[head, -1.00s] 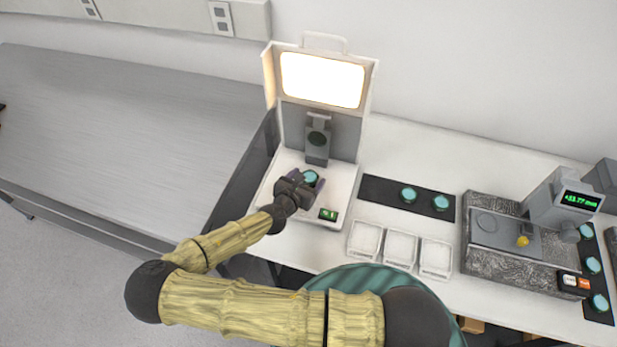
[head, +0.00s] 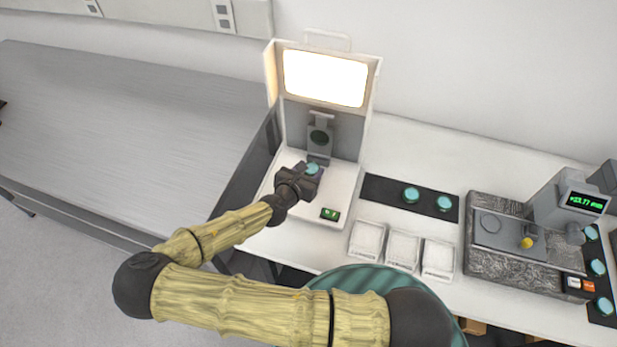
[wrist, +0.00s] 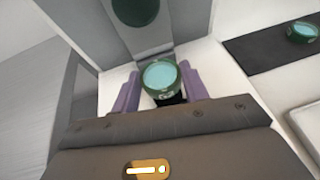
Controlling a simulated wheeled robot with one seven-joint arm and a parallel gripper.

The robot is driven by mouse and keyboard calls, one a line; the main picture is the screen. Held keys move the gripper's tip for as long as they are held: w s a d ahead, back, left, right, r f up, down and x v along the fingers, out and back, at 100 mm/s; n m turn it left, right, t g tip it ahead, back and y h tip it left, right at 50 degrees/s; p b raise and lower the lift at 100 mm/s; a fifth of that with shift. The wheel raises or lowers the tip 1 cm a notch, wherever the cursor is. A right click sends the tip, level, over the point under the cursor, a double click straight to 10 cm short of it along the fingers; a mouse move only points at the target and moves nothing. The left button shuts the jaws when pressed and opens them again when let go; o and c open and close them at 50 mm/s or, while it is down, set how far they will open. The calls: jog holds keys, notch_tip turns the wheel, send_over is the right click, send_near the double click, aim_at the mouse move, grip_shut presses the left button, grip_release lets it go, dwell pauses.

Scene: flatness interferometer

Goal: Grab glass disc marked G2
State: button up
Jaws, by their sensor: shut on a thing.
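A glass disc (wrist: 161,77) with a pale blue top and a dark green rim sits between the fingers in the wrist view; a marking on its rim is too small to read surely. It also shows in the head view (head: 312,169), at the interferometer's stage. My gripper (wrist: 160,90) has its purple fingers on both sides of this disc and is shut on it. The interferometer (head: 345,190) is a white housing with a grey column and a bright panel on top. The disc's underside is hidden.
Two more discs (head: 411,194) (head: 444,203) lie on a black mat (head: 380,189) to the right. Several white trays (head: 366,240) stand in front of it. A grey gauge on a stone base (head: 510,267) is farther right, with more discs beside it. A bare grey bench (head: 130,130) is at left.

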aim_at(309, 172)
notch_tip(309, 172, up, 6)
jog(key=shift+r+b, duration=0.25)
jog(key=shift+b, duration=0.2)
